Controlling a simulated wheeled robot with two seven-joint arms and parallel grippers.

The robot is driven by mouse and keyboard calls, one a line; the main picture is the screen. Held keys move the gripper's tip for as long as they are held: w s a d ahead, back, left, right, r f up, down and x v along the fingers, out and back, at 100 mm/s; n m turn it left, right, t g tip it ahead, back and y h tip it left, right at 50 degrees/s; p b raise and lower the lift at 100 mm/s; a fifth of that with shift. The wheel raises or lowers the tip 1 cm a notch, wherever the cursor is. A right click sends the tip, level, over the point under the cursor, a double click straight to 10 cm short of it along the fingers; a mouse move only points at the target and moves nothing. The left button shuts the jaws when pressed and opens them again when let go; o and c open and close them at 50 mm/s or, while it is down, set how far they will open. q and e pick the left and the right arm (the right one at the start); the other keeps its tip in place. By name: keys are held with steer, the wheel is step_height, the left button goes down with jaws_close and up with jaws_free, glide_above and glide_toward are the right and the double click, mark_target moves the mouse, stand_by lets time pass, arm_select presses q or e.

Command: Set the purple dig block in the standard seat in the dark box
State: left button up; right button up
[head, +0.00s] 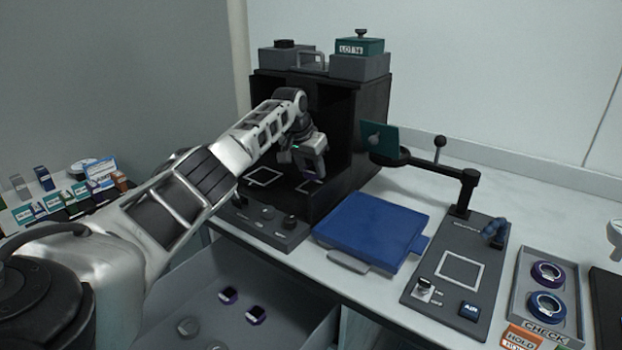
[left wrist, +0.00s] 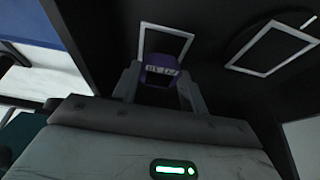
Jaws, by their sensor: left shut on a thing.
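The purple dig block (left wrist: 162,70) is between the fingers of my left gripper (left wrist: 160,86) in the left wrist view, with pale lettering on it. My left gripper (head: 316,172) reaches into the open front of the dark box (head: 368,125) and points down, shut on the block. The box floor has two white-outlined seats: one at left (head: 265,176), and one at right (head: 309,187) partly hidden by the gripper. In the wrist view the block overlaps the lower edge of one outline (left wrist: 166,43); its height above the floor is unclear. My right gripper is not in view.
A control panel (head: 262,225) with knobs stands before the box opening. A blue tray (head: 370,232) lies to its right, beside a dark plate with a post and arm (head: 468,190). The box's side walls and roof closely surround my left gripper.

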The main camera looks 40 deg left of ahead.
mark_target(310, 178)
arm_select(q)
steer(key=shift+w+f, duration=0.2)
steer(key=shift+f, duration=0.1)
step_height(310, 178, down, 2)
steer(key=shift+f, duration=0.2)
steer(key=shift+a+f, duration=0.1)
steer(key=shift+f, duration=0.2)
steer(key=shift+f, duration=0.1)
steer(key=shift+s+f, duration=0.1)
steer(key=shift+f, duration=0.25)
